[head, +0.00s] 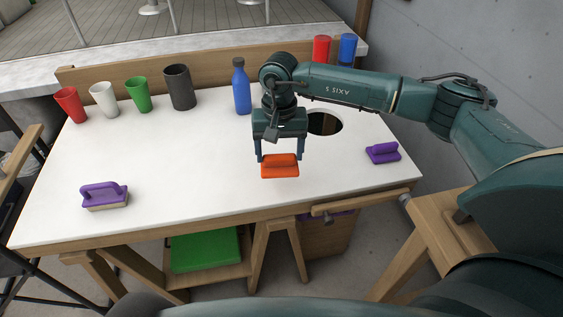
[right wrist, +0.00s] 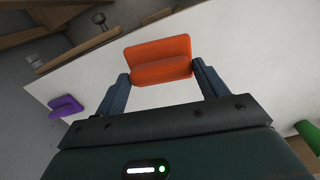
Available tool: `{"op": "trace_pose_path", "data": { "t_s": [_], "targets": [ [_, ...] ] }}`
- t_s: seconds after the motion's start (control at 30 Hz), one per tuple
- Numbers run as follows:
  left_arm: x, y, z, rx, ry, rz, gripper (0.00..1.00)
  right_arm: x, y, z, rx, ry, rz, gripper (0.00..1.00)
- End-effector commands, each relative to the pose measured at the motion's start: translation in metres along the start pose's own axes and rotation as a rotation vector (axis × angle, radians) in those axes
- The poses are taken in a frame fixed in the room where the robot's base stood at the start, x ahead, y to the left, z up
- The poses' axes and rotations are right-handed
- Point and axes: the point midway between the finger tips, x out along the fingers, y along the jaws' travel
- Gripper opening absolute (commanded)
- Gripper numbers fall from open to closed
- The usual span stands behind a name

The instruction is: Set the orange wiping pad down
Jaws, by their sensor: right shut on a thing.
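The orange wiping pad (head: 280,168) is between the fingers of my right gripper (head: 280,157), over the front middle of the white table (head: 200,160). My right gripper is shut on the pad's raised handle. In the right wrist view the pad (right wrist: 160,60) sits between the two fingers (right wrist: 160,75), with the white tabletop behind it. I cannot tell for certain whether the pad's underside touches the table. My left gripper is not in view.
Red (head: 70,105), white (head: 103,99), green (head: 138,94) and dark (head: 180,87) cups stand at the back left. A blue bottle (head: 241,88) and a round hole (head: 325,124) lie behind the gripper. The middle left is clear.

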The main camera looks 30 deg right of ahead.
Motion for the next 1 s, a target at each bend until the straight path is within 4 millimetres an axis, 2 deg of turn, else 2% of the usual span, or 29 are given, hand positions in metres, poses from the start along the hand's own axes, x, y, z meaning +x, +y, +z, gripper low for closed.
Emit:
{"op": "trace_pose_path", "data": {
  "t_s": [0.1, 0.3, 0.77, 1.0],
  "targets": [
    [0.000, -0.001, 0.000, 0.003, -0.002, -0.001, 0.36, 0.004, 0.005, -0.022, 0.073, 0.015, 0.002, 0.54],
    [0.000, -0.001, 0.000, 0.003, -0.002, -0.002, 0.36, 0.007, 0.009, -0.037, 0.124, 0.027, 0.002, 0.54],
    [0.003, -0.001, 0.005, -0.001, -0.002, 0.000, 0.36, 0.009, 0.010, -0.038, 0.128, 0.029, 0.002, 0.54],
    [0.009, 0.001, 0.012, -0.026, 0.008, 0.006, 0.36, 0.026, 0.010, -0.038, 0.128, 0.028, 0.003, 0.54]
  ]
}}
